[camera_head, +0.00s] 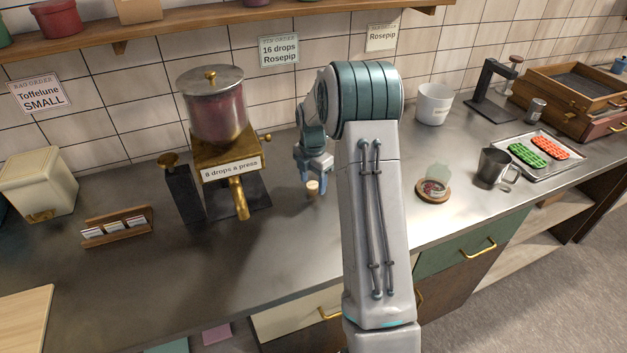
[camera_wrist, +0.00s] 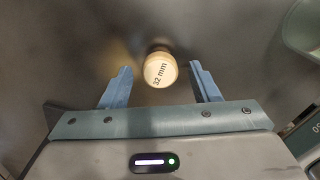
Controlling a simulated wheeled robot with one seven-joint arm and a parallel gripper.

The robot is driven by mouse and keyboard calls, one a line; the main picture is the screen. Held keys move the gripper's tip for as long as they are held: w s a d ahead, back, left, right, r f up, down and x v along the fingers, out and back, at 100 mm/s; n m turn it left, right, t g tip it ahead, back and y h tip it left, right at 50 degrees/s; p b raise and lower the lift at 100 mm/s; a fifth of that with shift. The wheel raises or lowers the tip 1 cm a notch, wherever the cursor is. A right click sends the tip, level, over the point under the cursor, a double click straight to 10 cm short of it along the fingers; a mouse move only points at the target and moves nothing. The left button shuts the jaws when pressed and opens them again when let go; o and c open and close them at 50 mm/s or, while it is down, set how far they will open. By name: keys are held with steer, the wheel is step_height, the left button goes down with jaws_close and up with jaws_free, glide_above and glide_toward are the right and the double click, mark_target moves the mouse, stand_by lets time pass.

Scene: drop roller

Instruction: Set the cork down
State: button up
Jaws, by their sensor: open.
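The cork (camera_wrist: 160,70) is a small pale round stopper marked "32 mm" on its top. In the wrist view it sits between and a little beyond the open fingers of my gripper (camera_wrist: 160,88), with a gap on both sides. In the head view the cork (camera_head: 312,187) appears upright at the steel counter, just below my gripper (camera_head: 314,172). My arm hides part of the counter beside it.
A brass dispenser (camera_head: 226,160) labelled "8 drops a press" stands left of the cork. The counter front is clear.

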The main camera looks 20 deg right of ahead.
mark_target(313, 184)
step_height(313, 184, up, 12)
steer(key=f+b, duration=0.1)
steer(key=s+a+r+m, duration=0.5)
steer(key=s+r, duration=0.1)
steer(key=s, duration=0.1)
steer(key=s+a+m+t, duration=0.1)
steer(key=s+a+m, duration=0.2)
steer(key=s+m, duration=0.5)
steer(key=s+a+f+m+t, duration=0.1)
steer(key=s+a+m, duration=0.3)
steer(key=s+m, duration=0.5)
steer(key=s+t, duration=0.1)
steer(key=s, duration=0.6)
steer(key=shift+s+m, duration=0.25)
steer(key=shift+m, duration=0.05)
steer(key=shift+a+f, duration=0.1)
